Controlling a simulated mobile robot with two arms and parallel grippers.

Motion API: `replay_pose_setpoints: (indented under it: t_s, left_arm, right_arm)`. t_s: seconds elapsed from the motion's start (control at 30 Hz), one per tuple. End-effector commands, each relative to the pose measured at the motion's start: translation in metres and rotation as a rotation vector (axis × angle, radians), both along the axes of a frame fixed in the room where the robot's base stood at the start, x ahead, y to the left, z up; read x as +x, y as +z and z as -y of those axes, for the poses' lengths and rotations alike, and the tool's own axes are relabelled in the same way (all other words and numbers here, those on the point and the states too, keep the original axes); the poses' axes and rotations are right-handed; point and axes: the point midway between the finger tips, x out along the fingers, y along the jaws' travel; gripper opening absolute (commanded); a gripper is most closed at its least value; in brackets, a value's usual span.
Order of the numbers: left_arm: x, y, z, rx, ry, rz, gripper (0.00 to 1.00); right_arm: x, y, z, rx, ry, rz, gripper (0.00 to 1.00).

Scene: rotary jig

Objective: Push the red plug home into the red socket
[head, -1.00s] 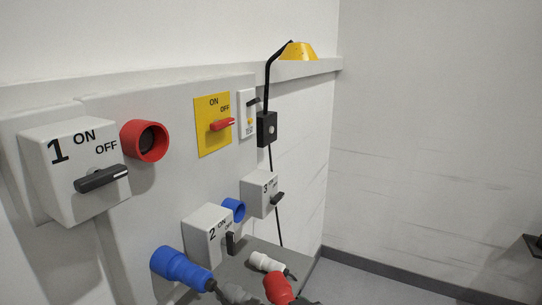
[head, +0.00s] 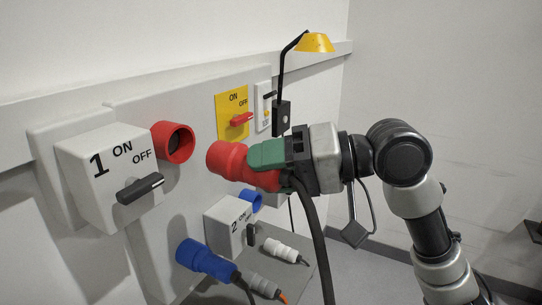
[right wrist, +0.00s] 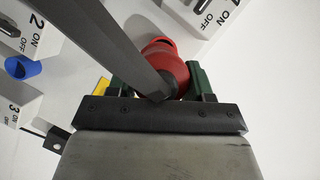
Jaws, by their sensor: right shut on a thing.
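The red plug (head: 227,159) is held in the air by my right gripper (head: 268,154), its mouth facing left toward the panel. The green fingers are shut around its rear body, and a dark cable hangs down from it. The red socket (head: 173,142) is a round collar on the panel, left of the plug and slightly higher in the head view; a gap separates them. In the right wrist view the red plug (right wrist: 166,62) lies between the green fingers, partly covered by the cable. My left gripper is not in view.
Switch box 1 (head: 105,175), with a black handle, stands left of the red socket. A yellow switch plate (head: 231,115) and lamp (head: 315,42) are behind.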

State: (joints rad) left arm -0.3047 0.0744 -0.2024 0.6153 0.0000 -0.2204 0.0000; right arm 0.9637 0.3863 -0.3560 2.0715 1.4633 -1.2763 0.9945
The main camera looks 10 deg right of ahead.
Motion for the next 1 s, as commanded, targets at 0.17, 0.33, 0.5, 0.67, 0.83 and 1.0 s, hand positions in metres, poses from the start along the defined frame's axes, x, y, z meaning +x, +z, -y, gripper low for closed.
replay_pose_setpoints:
  t_s: [0.17,0.33,0.5,0.67,0.83,1.0]
  left_arm:
    - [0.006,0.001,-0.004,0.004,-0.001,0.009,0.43]
    - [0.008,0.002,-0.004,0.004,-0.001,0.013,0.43]
    - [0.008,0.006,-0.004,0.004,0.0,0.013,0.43]
    - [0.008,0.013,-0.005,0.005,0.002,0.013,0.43]
    - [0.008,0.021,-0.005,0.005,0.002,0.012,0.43]
    - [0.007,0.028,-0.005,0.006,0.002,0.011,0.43]
  right_arm:
    - [-0.005,0.009,0.0,0.013,0.026,-0.019,0.2]
    - [-0.005,0.008,0.0,0.013,0.025,-0.018,0.2]
    - [-0.005,0.009,0.001,0.01,0.025,-0.017,0.2]
    - [-0.002,0.01,-0.004,0.008,0.029,-0.02,0.2]
    - [0.008,0.01,-0.018,0.008,0.029,-0.019,0.2]
    - [0.018,0.01,-0.031,0.009,0.028,-0.019,0.2]
